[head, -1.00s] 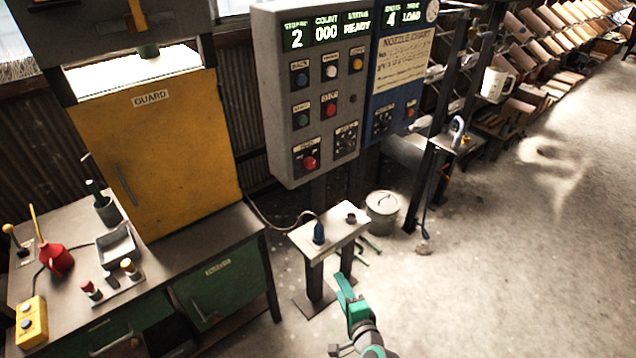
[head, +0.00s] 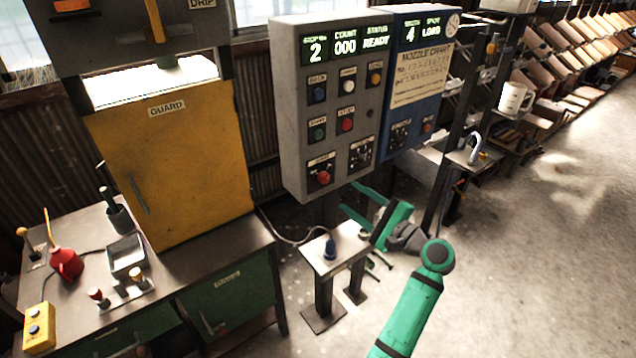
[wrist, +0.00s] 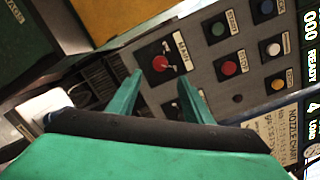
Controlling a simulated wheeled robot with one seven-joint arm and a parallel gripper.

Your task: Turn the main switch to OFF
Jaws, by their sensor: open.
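The main switch (head: 321,175) is a red rotary knob on a dark square plate at the lower left of the grey control panel (head: 290,130). In the wrist view the knob (wrist: 160,63) shows under a label reading MAIN, ahead of the fingers and a little left of the gap's middle. Its exact setting is too small to tell. My green gripper (head: 366,207) is below and to the right of the switch in the head view. Its two fingers (wrist: 158,100) are apart with nothing between them. They appear short of the panel.
Other buttons (head: 346,125) and a second dial (head: 361,153) sit close to the switch. A blue panel (head: 425,95) adjoins on the right. A small stand (head: 325,262) with a blue-topped item is below. The yellow guard (head: 170,160) stands left. Open floor lies right.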

